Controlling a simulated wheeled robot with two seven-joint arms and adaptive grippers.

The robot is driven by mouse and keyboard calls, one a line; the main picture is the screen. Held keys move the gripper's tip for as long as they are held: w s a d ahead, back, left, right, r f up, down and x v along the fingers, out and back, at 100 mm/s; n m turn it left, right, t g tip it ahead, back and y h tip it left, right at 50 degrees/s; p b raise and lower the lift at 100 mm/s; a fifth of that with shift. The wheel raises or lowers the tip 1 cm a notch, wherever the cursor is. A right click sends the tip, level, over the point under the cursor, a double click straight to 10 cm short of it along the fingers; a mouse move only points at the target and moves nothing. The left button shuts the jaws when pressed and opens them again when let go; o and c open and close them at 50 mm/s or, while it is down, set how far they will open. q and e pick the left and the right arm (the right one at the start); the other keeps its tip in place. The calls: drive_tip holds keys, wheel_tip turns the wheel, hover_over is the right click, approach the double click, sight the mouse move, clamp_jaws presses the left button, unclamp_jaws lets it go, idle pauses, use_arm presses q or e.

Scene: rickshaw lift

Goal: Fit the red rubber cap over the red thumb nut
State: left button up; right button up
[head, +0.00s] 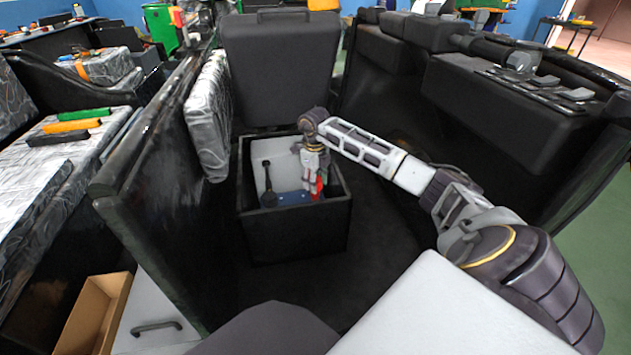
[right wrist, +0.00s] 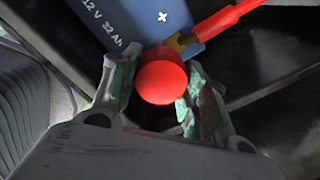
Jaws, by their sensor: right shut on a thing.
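A red rounded piece, which looks like the red rubber cap (right wrist: 163,77), sits between the fingertips of my right gripper (right wrist: 158,88). In the right wrist view it lies at the edge of a blue battery (right wrist: 135,20), beside a brass lug on a red cable (right wrist: 225,22). I cannot make out the red thumb nut; the cap and fingers hide that spot. I cannot tell whether the cap touches the lug or is above it. In the head view my right gripper (head: 314,183) points down into a black box, by the battery (head: 288,198). My left gripper is out of view.
The black open box (head: 295,232) has walls close around the gripper. A black upright rod-like part (head: 267,183) stands inside on the left. A dark seat back (head: 280,65) rises behind, and a black panel (head: 150,185) stands at the left.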

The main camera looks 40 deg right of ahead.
drive_tip(key=shift+f+b, duration=0.75)
drive_tip(key=shift+f, duration=1.35)
idle(1.6)
drive_tip(key=o, duration=0.9)
drive_tip(key=shift+r, duration=0.1)
drive_tip(key=shift+a+r, duration=0.15)
drive_tip(key=shift+r, duration=5.75)
